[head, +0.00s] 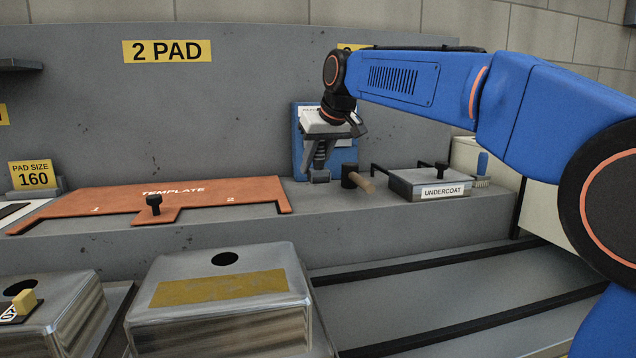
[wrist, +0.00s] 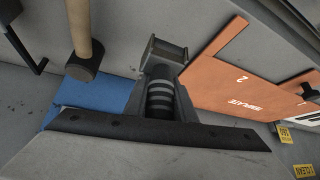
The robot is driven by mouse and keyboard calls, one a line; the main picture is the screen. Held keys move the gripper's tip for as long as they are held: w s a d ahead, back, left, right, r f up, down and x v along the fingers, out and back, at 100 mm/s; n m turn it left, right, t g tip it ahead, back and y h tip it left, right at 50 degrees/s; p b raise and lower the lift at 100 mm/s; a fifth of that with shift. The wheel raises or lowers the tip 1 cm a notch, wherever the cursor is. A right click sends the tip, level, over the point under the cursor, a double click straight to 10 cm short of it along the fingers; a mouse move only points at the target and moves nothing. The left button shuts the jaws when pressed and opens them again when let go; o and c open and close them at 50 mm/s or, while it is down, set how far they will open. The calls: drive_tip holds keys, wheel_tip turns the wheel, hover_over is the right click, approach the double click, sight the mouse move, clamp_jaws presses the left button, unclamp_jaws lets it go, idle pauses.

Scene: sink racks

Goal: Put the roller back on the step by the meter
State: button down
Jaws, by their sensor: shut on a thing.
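My gripper (head: 320,146) is shut on the roller, which hangs upright below it. The roller (head: 320,177) has a dark ringed handle and a grey block-like head at its lower end. In the wrist view the ringed handle of the roller (wrist: 160,98) sits between the fingers of my gripper (wrist: 162,112). The roller is over the back of the grey step (head: 410,225), in front of a blue board (head: 298,140) with a white sheet. I cannot tell whether its head touches the step. I cannot make out a meter for certain; my gripper hides part of the board.
A mallet (head: 350,176) lies close right of the roller. Further right stand the UNDERCOAT tray (head: 405,190) and a brush (head: 482,170). An orange template (head: 240,190) lies to the left. The step's front strip is clear. Metal boxes (head: 180,262) stand below it.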

sight(322, 162)
drive_tip(key=shift+f, duration=2.3)
drive_tip(key=shift+f, duration=0.1)
drive_tip(key=c, duration=1.5)
unclamp_jaws()
drive_tip(key=v, duration=1.2)
